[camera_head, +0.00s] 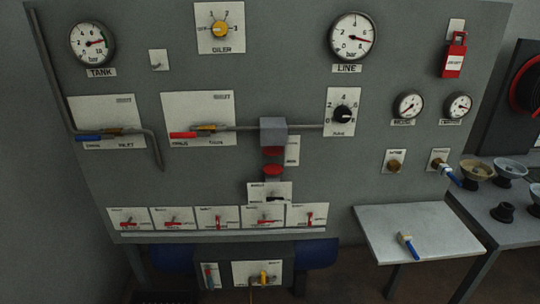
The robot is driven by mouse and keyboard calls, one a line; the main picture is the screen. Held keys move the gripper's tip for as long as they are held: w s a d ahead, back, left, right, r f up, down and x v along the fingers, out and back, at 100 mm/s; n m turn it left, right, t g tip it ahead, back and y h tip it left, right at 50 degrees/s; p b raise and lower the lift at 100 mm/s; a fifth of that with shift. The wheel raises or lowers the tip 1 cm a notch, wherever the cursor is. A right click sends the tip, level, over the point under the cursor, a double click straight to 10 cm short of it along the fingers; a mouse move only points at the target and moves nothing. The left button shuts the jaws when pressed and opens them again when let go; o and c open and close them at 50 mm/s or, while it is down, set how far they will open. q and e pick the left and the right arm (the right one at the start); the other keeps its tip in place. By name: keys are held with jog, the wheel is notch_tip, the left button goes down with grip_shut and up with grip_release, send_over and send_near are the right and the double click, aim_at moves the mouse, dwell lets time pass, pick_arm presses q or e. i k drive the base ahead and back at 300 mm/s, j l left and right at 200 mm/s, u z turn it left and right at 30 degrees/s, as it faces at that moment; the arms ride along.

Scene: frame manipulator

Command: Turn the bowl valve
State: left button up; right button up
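A large grey panel (230,75) carries the valves. On its left is a valve with a blue lever (89,138), lying level, beside a brass body on a pipe. Right of it is a valve with a red lever (183,135), also level. A row of small plates with red levers (217,218) runs along the lower edge. Below the panel, a box has a plate with a yellow-handled valve (264,278). The small labels are too blurred to tell which valve is the bowl valve. Neither of my grippers is in view.
A small grey table (420,246) at right holds a blue-handled tool (408,245). Behind it, a darker table (519,232) holds several bowls and cups. Round gauges, a yellow dial (219,29), a black dial (342,114) and a red padlock-like tag (454,58) are on the panel.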

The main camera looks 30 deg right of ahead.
aim_at(274, 199)
jog(key=i+l+z, duration=0.15)
jog(key=z, duration=0.2)
jog(key=i+l+z, duration=0.3)
jog(key=z, duration=0.35)
jog(key=i+j, duration=0.05)
